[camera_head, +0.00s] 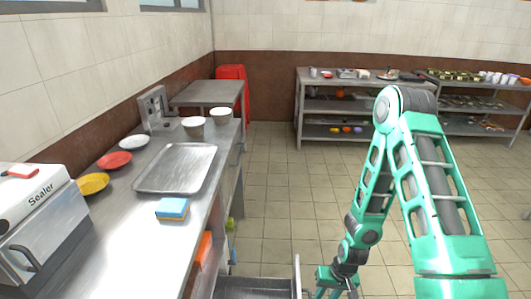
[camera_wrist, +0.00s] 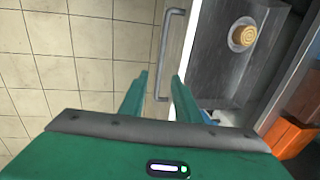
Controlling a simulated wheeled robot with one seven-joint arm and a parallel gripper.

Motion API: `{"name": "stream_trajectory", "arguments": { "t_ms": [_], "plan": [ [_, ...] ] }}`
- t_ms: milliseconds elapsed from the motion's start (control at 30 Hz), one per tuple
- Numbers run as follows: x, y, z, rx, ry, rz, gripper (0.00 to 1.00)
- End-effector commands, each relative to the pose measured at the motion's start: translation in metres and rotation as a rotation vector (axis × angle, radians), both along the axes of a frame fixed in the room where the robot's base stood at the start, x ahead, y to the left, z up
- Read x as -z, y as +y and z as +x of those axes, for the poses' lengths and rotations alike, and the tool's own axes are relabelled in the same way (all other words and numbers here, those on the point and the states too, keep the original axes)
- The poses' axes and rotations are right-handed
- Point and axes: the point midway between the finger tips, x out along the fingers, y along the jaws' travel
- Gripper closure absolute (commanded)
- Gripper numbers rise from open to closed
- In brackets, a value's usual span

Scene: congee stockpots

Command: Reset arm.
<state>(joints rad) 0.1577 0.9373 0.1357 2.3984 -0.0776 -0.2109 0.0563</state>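My green arm reaches down on the right of the head view, and my gripper (camera_head: 330,292) is at the bottom edge, partly cut off. In the wrist view my gripper (camera_wrist: 160,76) has its two green fingers apart, with no object clearly held between them. A pulled-out metal drawer (camera_head: 255,284) is just left of my gripper; it also shows in the wrist view (camera_wrist: 222,75). Its bar handle (camera_wrist: 170,50) passes beyond the fingertips, and its lower end shows in the gap between them. I cannot tell whether they touch.
A round tan-topped item (camera_wrist: 243,36) lies in the drawer. The steel counter (camera_head: 150,215) on the left holds a tray (camera_head: 178,168), a sponge (camera_head: 172,209), plates, bowls and a sealer (camera_head: 35,215). Shelves (camera_head: 345,105) stand at the back. Tiled floor (camera_head: 285,190) is clear between.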

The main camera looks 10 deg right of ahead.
Motion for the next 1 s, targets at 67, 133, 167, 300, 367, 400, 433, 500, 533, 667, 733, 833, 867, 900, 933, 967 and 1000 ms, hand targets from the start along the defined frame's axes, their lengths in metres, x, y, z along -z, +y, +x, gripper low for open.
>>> {"name": "stream_trajectory", "arguments": {
  "t_ms": [67, 133, 167, 300, 367, 400, 433, 500, 533, 667, 733, 833, 867, 900, 933, 967, 1000],
  "plan": [
    [-0.012, -0.008, 0.005, -0.001, -0.006, -0.015, 0.71],
    [-0.028, -0.019, 0.009, -0.001, -0.006, -0.033, 0.71],
    [-0.036, -0.024, 0.011, -0.001, -0.006, -0.043, 0.71],
    [-0.079, -0.052, 0.016, 0.006, -0.003, -0.094, 0.71],
    [-0.098, -0.063, 0.016, 0.012, 0.0, -0.113, 0.71],
    [-0.11, -0.07, 0.016, 0.017, 0.003, -0.126, 0.71],
    [-0.119, -0.076, 0.015, 0.021, 0.003, -0.136, 0.71],
    [-0.141, -0.088, 0.013, 0.032, 0.007, -0.158, 0.71],
    [-0.151, -0.093, 0.011, 0.038, 0.009, -0.166, 0.71],
    [-0.191, -0.113, 0.002, 0.066, 0.016, -0.199, 0.71],
    [-0.212, -0.122, -0.005, 0.083, 0.021, -0.214, 0.71],
    [-0.242, -0.134, -0.017, 0.111, 0.026, -0.231, 0.71],
    [-0.25, -0.137, -0.021, 0.12, 0.027, -0.236, 0.71],
    [-0.262, -0.141, -0.027, 0.132, 0.03, -0.241, 0.71],
    [-0.27, -0.144, -0.032, 0.142, 0.032, -0.244, 0.71],
    [-0.278, -0.147, -0.037, 0.152, 0.033, -0.247, 0.71],
    [-0.289, -0.15, -0.044, 0.164, 0.035, -0.249, 0.71]
  ]
}}
